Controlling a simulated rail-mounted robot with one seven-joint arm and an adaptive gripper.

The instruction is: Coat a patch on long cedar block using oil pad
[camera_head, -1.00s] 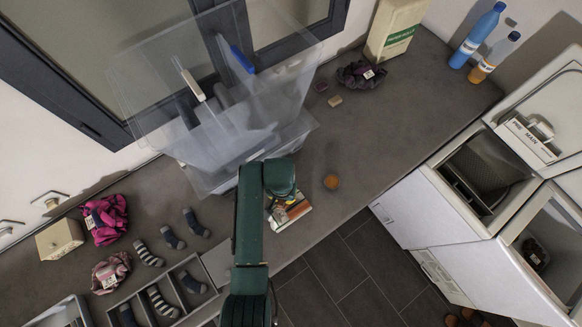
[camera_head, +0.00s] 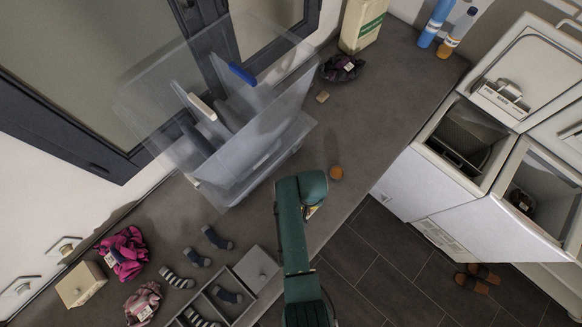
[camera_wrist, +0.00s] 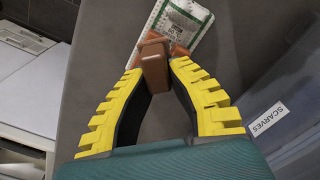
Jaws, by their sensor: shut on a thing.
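My gripper (camera_wrist: 155,72) is shut on a brown, wood-like block (camera_wrist: 154,62) in the wrist view, pinched between the yellow-ribbed fingers. I cannot tell its full length. Orange-brown pieces (camera_wrist: 181,52) show just behind it, by a white and green printed packet (camera_wrist: 183,18) on the grey counter. I cannot tell whether the held block touches them. In the head view my arm hides the gripper and most of the packet. A small tan block (camera_head: 322,97) lies farther back on the counter. I cannot tell for sure which piece is the oil pad.
A round orange-brown object (camera_head: 336,173) sits near the counter's front edge. A large clear bin (camera_head: 250,150) stands left of it. Socks and a divided grey tray (camera_head: 243,312) are at lower left. Two open toploaders (camera_head: 460,150) stand at right.

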